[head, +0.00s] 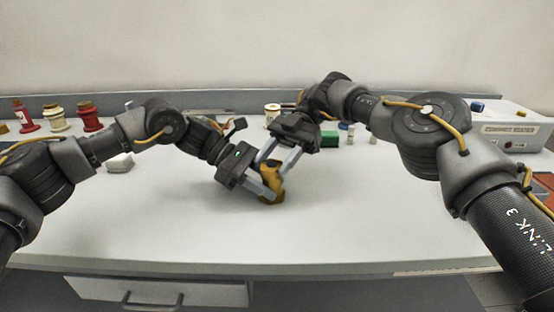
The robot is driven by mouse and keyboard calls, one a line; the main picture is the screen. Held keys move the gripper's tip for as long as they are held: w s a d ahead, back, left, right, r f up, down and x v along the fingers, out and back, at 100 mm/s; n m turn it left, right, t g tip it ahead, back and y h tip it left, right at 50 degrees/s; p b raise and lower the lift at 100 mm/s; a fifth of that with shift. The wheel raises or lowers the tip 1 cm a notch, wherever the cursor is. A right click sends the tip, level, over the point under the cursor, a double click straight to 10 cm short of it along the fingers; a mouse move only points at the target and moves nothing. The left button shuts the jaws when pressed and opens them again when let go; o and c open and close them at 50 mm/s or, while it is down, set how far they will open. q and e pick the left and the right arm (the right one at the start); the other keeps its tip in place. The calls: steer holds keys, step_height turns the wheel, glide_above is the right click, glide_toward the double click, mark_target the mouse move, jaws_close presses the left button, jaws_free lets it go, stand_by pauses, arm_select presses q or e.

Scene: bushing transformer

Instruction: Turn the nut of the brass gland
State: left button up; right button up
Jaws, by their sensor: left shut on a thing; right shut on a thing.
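The brass gland (271,186) is a yellow-brown metal piece held just above or at the middle of the white table; whether it touches the table I cannot tell. My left gripper (262,184) comes in from the left and is shut on the gland's lower part. My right gripper (268,158) reaches down from above and is shut at the gland's upper end, where the nut is. The fingers of both grippers hide much of the gland, and the nut itself is not clearly visible.
Red and cream bushings (57,118) stand at the back left. A small white block (120,162) lies nearer. A green block (329,139) and small jars stand at the back middle. A grey tester box (507,128) is at the back right. The front of the table (340,225) is clear.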

steer(key=shift+n+h, duration=0.3)
steer(key=shift+h, duration=0.1)
steer(key=o, duration=1)
steer(key=shift+y, duration=0.3)
